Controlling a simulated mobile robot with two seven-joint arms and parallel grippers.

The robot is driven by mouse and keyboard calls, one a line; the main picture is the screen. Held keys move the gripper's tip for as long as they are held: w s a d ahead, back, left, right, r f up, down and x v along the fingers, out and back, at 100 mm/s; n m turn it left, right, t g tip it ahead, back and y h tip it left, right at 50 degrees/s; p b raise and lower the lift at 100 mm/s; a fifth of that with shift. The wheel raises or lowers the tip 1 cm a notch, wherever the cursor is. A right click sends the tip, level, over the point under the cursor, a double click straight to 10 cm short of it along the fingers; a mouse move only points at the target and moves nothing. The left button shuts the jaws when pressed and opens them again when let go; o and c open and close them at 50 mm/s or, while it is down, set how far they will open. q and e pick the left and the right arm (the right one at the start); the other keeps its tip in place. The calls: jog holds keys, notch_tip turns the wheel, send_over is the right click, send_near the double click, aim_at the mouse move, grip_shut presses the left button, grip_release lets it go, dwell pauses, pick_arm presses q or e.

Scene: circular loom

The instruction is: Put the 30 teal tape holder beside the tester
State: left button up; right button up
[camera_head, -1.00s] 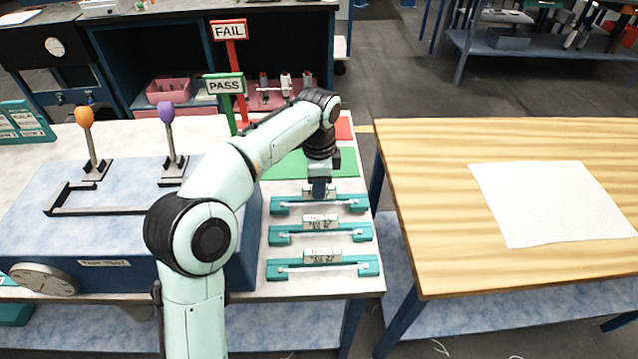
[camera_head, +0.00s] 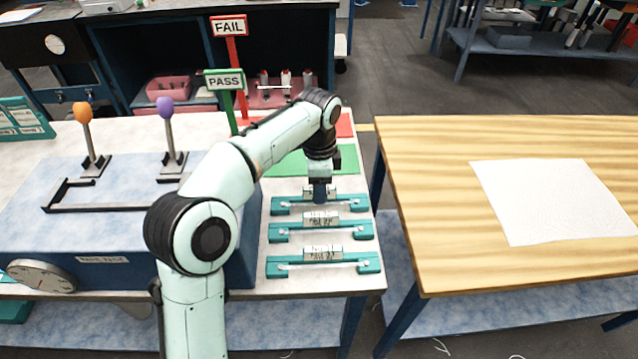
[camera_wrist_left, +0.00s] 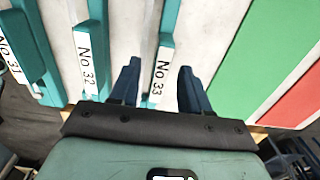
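Three teal tape holders lie in a row on the light bench, each with a white label on its middle: near (camera_head: 323,265), middle (camera_head: 321,231) and far (camera_head: 345,204). In the left wrist view the labels seem to read No 31 (camera_wrist_left: 8,55), No 32 (camera_wrist_left: 88,55) and No 33 (camera_wrist_left: 162,75); I see no No 30. My left gripper (camera_head: 319,192) is at the far holder. In the wrist view the left gripper (camera_wrist_left: 159,78) is open, with a finger on each side of the No 33 holder. The tester (camera_head: 105,225) is the blue box to the left. My right gripper is not in view.
The tester carries orange (camera_head: 83,112) and purple (camera_head: 165,106) knobbed levers and a dial (camera_head: 42,275). Green (camera_head: 345,160) and red (camera_head: 345,125) mats lie behind the holders, near PASS (camera_head: 224,80) and FAIL (camera_head: 229,27) signs. A wooden table (camera_head: 430,180) stands right, across a gap.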

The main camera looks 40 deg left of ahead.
pick_arm(q)
notch_tip(320, 180, up, 13)
jog(key=p, duration=0.5)
jog(key=shift+r, duration=0.2)
dwell(0.5)
